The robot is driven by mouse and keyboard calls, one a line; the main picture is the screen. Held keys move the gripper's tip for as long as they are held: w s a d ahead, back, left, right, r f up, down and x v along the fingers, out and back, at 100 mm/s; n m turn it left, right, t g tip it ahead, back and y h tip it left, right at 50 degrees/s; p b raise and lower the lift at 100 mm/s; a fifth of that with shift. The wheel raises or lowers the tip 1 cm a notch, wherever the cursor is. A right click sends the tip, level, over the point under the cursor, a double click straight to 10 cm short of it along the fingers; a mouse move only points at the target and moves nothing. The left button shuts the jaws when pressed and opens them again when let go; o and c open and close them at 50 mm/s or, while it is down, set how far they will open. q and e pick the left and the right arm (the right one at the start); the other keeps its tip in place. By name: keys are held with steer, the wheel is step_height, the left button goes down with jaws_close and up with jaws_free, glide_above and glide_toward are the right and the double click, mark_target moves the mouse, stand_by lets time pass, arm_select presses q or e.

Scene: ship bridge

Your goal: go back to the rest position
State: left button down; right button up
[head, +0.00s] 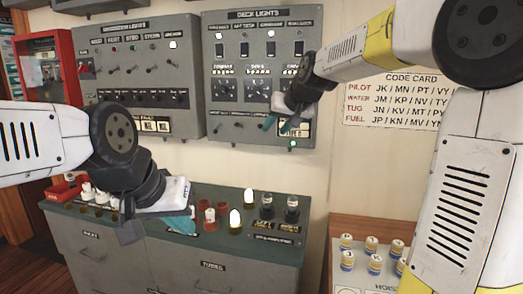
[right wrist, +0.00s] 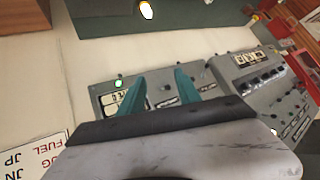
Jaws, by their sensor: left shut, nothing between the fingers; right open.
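My left gripper (head: 180,222) hangs over the left part of the green-topped cabinet in the head view, its teal fingers shut and empty. My right gripper (head: 288,125) is raised in front of the lower part of the deck lights panel (head: 222,60). In the right wrist view, its two teal fingers (right wrist: 160,92) stand apart with nothing between them, and the panel lies behind them. I cannot tell whether the fingertips touch the panel. A green lamp (head: 292,144) glows on the panel's lower edge, and it also shows in the right wrist view (right wrist: 119,83).
A second grey panel (head: 130,70) and a red box (head: 45,70) are on the wall. The green-topped cabinet (head: 165,248) bears lamps and small pieces. Bare wall separates the panels from the cabinet.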

steer(key=s+d+f+g, duration=0.1)
steer(key=s+d+f, duration=0.2)
steer(key=s, duration=0.7)
steer(key=s+d+f+g+h, duration=0.1)
steer(key=s+d+f, duration=0.2)
steer(key=s, duration=0.8)
steer(key=s+d+f+g, duration=0.1)
steer(key=s+d+f, duration=0.2)
steer(key=s, duration=0.7)
step_height(320, 180, down, 2)
steer(key=shift+s+f+m+h, duration=0.2)
steer(key=shift+m+h, duration=0.1)
steer(key=shift+h, duration=0.1)
